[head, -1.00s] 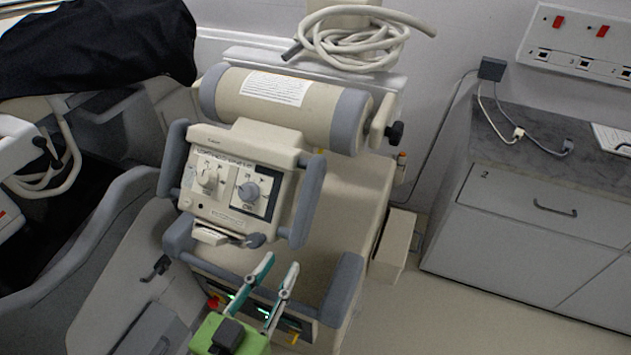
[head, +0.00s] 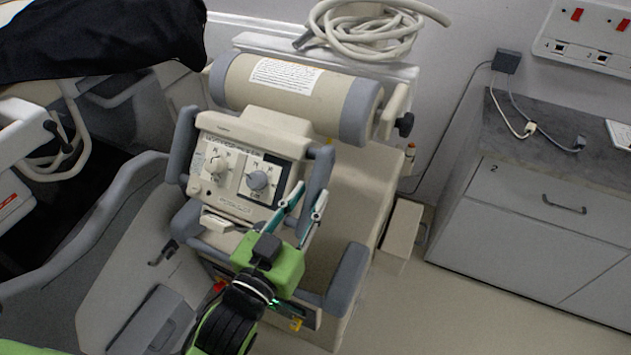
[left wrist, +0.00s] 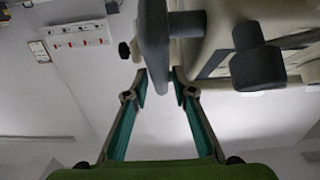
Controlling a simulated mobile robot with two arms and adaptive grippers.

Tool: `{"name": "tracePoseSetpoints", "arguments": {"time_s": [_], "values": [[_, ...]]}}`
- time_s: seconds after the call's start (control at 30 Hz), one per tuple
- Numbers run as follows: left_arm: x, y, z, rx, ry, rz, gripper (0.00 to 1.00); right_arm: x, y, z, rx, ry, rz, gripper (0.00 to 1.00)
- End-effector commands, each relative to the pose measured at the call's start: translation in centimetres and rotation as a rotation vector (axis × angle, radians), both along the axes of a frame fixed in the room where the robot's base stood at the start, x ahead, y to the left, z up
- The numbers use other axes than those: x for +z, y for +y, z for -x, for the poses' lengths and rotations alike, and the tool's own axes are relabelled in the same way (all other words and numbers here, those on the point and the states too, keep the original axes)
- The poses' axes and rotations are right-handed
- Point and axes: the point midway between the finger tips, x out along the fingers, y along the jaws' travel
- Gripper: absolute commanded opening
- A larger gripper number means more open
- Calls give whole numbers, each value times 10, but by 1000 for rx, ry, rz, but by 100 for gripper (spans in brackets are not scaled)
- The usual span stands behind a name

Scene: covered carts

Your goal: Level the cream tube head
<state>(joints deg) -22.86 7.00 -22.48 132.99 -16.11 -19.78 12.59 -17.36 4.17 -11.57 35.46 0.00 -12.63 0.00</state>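The cream tube head (head: 290,88) is a cylinder with grey end bands and a white label, sloping down to the right in the head view. A cream control box (head: 245,170) with knobs and grey side handles sits in front of it. My left gripper (head: 310,192) is open at the right grey handle (head: 320,165). In the left wrist view, the end of a grey bar (left wrist: 155,40) lies in line with the gap between its fingertips (left wrist: 160,77); I cannot tell whether they touch it. My right gripper is not in view.
The cream cart body (head: 350,215) has a grey bumper (head: 347,278) at its front right. Coiled hose (head: 365,35) lies behind the tube. A black cover (head: 100,40) drapes equipment at left. A grey cabinet (head: 530,225) stands at right, with clear floor before it.

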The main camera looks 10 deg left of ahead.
Motion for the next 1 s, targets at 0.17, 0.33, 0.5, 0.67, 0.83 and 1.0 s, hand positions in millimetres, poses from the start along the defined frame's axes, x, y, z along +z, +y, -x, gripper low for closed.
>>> {"name": "tracePoseSetpoints", "arguments": {"time_s": [0.17, 0.33, 0.5, 0.67, 0.83, 1.0], "values": [[2, -7, -22, 0, -2, 2, 24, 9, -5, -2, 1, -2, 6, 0], [1, -10, -31, 0, -1, 1, 24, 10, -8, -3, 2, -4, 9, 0], [0, -11, -32, 0, 0, 1, 24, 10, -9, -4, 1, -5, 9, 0], [0, -10, -32, 0, 0, 1, 14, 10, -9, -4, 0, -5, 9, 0], [0, -10, -32, 0, -1, 1, 0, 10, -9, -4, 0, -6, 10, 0], [-7, -11, -33, 0, -13, 6, 0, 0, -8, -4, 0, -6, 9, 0]]}}
